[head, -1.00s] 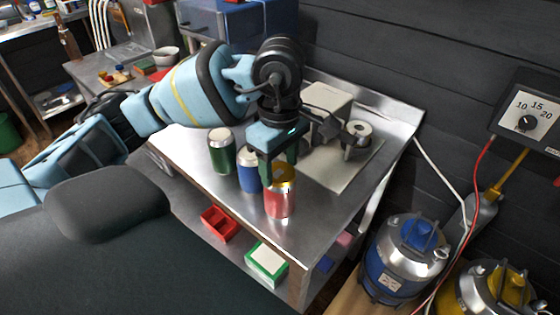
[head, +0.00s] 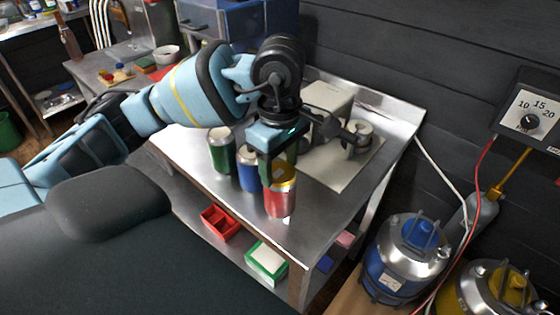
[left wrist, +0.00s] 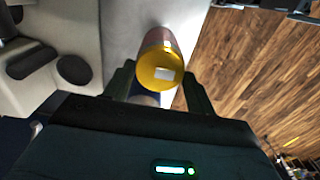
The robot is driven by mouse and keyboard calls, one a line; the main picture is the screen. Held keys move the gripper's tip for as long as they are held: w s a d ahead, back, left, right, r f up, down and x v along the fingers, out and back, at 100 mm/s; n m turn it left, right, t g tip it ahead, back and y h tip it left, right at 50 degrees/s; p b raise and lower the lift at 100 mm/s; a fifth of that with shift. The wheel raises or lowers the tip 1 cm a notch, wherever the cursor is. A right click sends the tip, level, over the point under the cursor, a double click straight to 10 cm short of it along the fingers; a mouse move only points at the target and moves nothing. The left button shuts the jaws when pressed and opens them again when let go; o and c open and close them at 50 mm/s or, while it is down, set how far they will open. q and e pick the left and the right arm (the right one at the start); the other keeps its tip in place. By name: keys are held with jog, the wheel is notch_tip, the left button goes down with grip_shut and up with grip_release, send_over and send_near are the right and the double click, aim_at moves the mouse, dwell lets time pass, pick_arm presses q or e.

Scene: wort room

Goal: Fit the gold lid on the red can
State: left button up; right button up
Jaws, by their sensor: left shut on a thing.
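The red can (head: 280,204) stands on the metal table near its front corner. The gold lid (head: 284,175) is at the can's top and looks level with it; whether it is fully seated I cannot tell. My left gripper (head: 278,170) points down and is shut on the gold lid, one finger on either side. In the left wrist view the gold lid (left wrist: 157,72) lies between the fingertips, with a pale square patch on it. The red can (left wrist: 157,37) shows just behind it, partly hidden. My right gripper is not in view.
A blue can (head: 248,172) stands close left of the red can, and a green can (head: 221,152) farther left. A grey machine (head: 327,103) stands behind on the table (head: 320,213). Red (head: 219,224) and green-rimmed (head: 266,262) boxes sit on the lower shelf.

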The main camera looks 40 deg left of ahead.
pick_arm(q)
jog(key=o, duration=1.4)
jog(key=shift+o, duration=0.2)
jog(key=shift+r, duration=0.15)
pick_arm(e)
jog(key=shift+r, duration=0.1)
pick_arm(q)
jog(key=shift+r+p, duration=1.45)
jog(key=shift+r, duration=1.95)
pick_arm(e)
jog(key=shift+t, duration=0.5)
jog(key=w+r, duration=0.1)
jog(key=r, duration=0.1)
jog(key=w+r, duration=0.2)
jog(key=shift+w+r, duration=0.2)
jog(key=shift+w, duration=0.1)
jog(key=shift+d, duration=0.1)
